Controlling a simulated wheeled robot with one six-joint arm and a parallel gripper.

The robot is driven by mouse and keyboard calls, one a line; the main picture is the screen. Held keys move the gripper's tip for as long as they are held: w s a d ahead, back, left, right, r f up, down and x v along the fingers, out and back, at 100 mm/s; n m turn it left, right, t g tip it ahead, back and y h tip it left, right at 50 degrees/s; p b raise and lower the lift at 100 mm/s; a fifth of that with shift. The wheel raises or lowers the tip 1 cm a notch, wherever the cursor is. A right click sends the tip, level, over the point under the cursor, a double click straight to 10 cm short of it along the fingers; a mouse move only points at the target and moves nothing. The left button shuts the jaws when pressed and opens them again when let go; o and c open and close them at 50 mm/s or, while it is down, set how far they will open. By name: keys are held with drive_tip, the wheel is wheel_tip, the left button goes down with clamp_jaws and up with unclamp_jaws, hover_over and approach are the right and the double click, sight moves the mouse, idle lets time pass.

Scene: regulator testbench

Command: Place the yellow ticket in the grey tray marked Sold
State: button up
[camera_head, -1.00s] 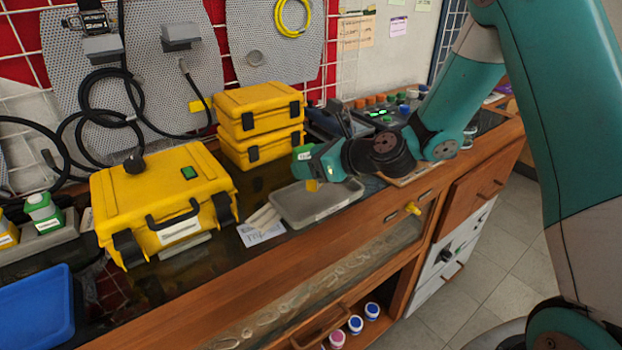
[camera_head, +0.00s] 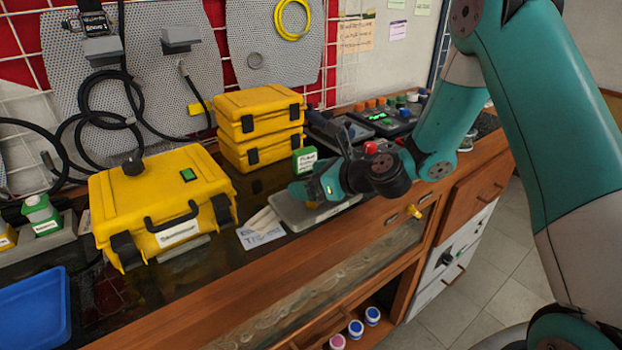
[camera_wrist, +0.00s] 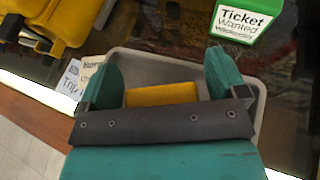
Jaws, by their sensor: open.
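The grey tray (camera_head: 300,218) lies on the dark bench top near its front edge. It also shows in the wrist view (camera_wrist: 150,63), under my gripper. My gripper (camera_wrist: 162,75) is open, low over the tray, with its two teal fingers apart. The yellow ticket (camera_wrist: 162,94) shows between the fingers over the tray's floor, with its near side hidden by the gripper body. I cannot tell whether it touches the floor. In the head view my gripper (camera_head: 312,190) hides the ticket. No Sold marking is readable on the tray.
A green block (camera_head: 305,158) labelled as a ticket stands behind the tray. White cards (camera_head: 262,236) lie at its left. Yellow cases (camera_head: 160,205) stand left and behind. A control box with knobs (camera_head: 385,120) is at the back right. A blue tray (camera_head: 35,310) is at front left.

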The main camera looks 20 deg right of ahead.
drive_tip(key=v, duration=1.2)
drive_tip(key=s+a+r+n+g, duration=0.4)
drive_tip(key=s+a+n+g, duration=0.55)
drive_tip(key=n, duration=1.05)
drive_tip(key=s+r+n+h, duration=0.1)
drive_tip(key=s+n+h, duration=0.1)
drive_tip(key=s+n, duration=0.4)
drive_tip(key=s+a+r+n+h, duration=0.1)
drive_tip(key=s+r+n+h, duration=0.1)
drive_tip(key=s+n, duration=0.5)
drive_tip(key=shift+r+n+g+h+b, duration=0.25)
drive_tip(key=shift+n+g+b, duration=0.2)
drive_tip(key=shift+n, duration=0.65)
wheel_tip(320, 180, up, 4)
drive_tip(key=p, duration=0.3)
drive_tip(key=shift+f+p, duration=0.2)
drive_tip(key=shift+p, duration=0.1)
